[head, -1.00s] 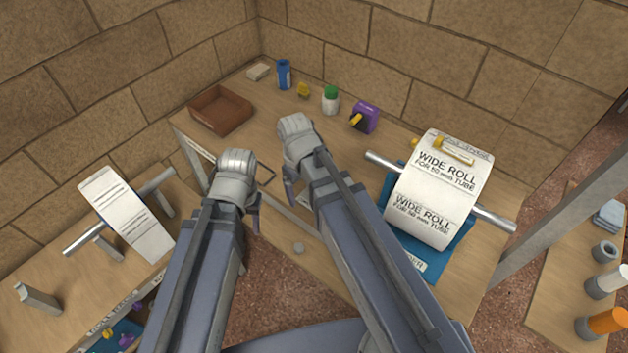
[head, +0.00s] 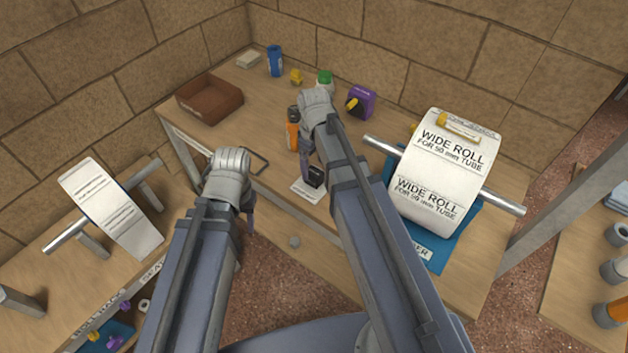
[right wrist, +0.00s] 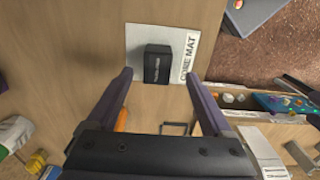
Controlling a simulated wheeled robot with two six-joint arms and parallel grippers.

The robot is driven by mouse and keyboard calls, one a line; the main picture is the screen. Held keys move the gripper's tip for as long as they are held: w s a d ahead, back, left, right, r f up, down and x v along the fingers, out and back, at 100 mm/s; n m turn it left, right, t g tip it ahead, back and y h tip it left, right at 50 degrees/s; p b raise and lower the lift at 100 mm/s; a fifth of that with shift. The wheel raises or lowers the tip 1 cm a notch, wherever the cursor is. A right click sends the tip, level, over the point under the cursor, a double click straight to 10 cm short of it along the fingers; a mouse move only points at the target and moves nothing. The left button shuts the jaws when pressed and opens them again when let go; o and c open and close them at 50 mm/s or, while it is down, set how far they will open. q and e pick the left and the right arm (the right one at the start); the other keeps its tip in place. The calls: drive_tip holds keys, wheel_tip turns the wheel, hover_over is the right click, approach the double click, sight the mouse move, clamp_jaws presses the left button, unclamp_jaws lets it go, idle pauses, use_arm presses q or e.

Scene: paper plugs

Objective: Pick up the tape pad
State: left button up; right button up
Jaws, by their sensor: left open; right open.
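A small black block (right wrist: 158,65) with tiny unreadable print sits on the white core mat (right wrist: 139,34). It looks like the tape pad, but I cannot read its label. My right gripper (right wrist: 158,76) is open above it, with the block between the two finger lines and no clear contact. In the head view the black block (head: 315,177) and mat (head: 304,193) show just below my right wrist, partly hidden by the arm. My left gripper (head: 248,212) is open and empty over the near edge of the table, its fingers mostly hidden.
An orange-and-black tool (head: 293,135) stands close left of my right gripper. A purple dispenser (head: 361,101), green-capped bottle (head: 324,82), blue can (head: 275,60) and brown tray (head: 209,98) stand farther back. A wide label roll (head: 444,170) on its bar is at right.

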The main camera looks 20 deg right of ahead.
sight(314, 172)
drive_tip(key=shift+w+d+f+b, duration=0.1)
drive_tip(key=shift+f+b, duration=1.2)
drive_tip(key=shift+f, duration=0.15)
drive_tip(key=shift+w+f+b, duration=0.1)
drive_tip(key=shift+f+b, duration=1.2)
drive_tip(key=shift+f, duration=0.15)
drive_tip(key=shift+r, duration=0.1)
clamp_jaws()
